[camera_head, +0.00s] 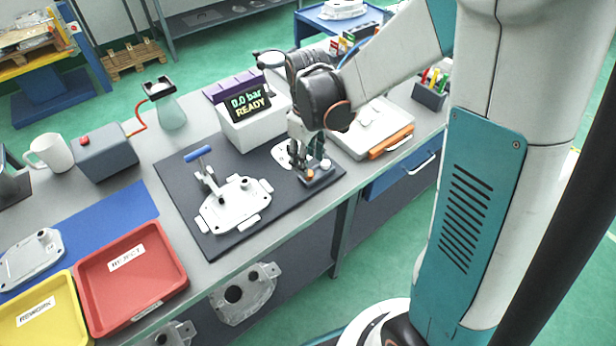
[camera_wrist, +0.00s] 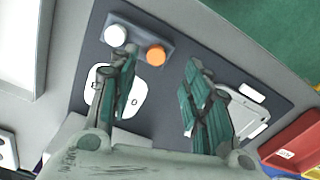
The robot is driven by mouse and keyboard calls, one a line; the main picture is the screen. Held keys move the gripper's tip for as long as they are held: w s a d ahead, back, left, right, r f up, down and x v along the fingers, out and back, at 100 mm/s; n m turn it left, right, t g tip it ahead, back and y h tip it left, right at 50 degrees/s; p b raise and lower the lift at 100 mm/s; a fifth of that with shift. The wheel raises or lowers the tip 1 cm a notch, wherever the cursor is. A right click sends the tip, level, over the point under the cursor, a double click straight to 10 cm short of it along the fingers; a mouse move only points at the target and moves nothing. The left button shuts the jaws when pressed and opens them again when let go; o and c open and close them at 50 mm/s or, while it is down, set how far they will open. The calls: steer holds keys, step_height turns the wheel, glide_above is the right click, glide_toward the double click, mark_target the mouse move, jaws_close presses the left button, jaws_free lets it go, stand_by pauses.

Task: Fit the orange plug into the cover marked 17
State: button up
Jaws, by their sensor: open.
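The orange plug (camera_head: 310,174) sits beside a white plug (camera_head: 326,163) in a small grey holder (camera_head: 318,179) at the right end of the dark mat. In the wrist view the orange plug (camera_wrist: 155,54) shows between the tips of my gripper (camera_wrist: 158,60), with the white plug (camera_wrist: 115,35) to its left. My gripper (camera_head: 304,158) is open, empty and pointing down close by the holder. A silver cover (camera_head: 236,207) lies in a fixture under a blue-handled clamp; its edge shows in the wrist view (camera_wrist: 245,112). I cannot read a 17 on any cover.
A white plate (camera_head: 282,154) lies behind my gripper. The READY display box (camera_head: 252,120) stands at the back, a pale case (camera_head: 372,125) to the right. Another cover (camera_head: 30,260) lies on the blue mat at left, near the red tray (camera_head: 165,262) and yellow tray (camera_head: 62,310).

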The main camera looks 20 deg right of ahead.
mark_target(309, 177)
steer(key=f+b, duration=0.1)
steer(key=f, duration=0.1)
steer(key=f+b, duration=0.1)
steer(key=f, duration=0.2)
steer(key=shift+w+d+f+b, duration=0.2)
steer(key=shift+f+b, duration=0.1)
steer(key=c, duration=0.8)
